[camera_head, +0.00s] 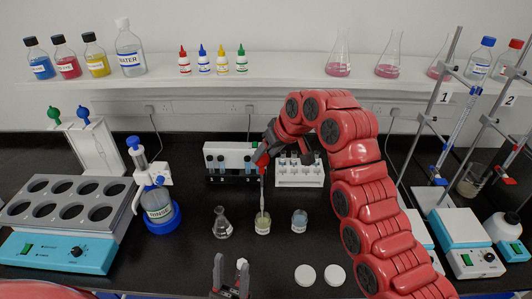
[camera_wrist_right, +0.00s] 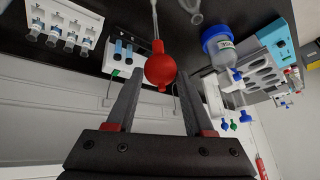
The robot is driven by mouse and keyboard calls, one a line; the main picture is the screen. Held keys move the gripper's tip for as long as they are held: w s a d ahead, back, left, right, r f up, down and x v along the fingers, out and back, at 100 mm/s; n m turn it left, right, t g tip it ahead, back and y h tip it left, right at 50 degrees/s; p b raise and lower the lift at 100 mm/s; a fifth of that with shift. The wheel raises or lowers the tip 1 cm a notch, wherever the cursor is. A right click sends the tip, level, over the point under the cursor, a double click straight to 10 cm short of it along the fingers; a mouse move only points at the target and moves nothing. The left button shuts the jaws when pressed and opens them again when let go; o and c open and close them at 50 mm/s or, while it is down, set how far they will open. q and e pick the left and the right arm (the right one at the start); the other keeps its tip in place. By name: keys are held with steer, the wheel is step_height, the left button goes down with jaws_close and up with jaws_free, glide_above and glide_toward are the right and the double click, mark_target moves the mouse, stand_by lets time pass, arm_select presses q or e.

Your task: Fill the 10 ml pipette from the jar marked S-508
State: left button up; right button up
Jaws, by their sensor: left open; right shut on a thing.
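My right gripper (camera_head: 266,152) is shut on the pipette's red bulb (camera_wrist_right: 160,68), which shows between its fingers (camera_wrist_right: 158,85) in the right wrist view. The glass pipette (camera_head: 262,190) hangs roughly upright below it. Its lower end is at the mouth of the middle jar (camera_head: 263,226), which holds pale yellowish content; I cannot tell how deep the tip is. A second jar (camera_head: 299,222) with bluish content stands to its right. The labels on both are too small to read. My left gripper (camera_head: 231,274) is open and empty at the bottom of the head view, in front of the jars.
A conical flask (camera_head: 222,225) stands left of the middle jar. Two white discs (camera_head: 305,275) (camera_head: 335,275) lie in front at right. A white rack (camera_head: 299,175) of vials is behind. A dispenser bottle (camera_head: 158,205) and block heater (camera_head: 65,225) are left; burette stands (camera_head: 411,160) are right.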

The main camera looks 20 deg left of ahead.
step_height(320, 180, up, 10)
steer(key=p, duration=0.6)
steer(key=shift+f, duration=0.25)
stand_by(0.5)
stand_by(0.4)
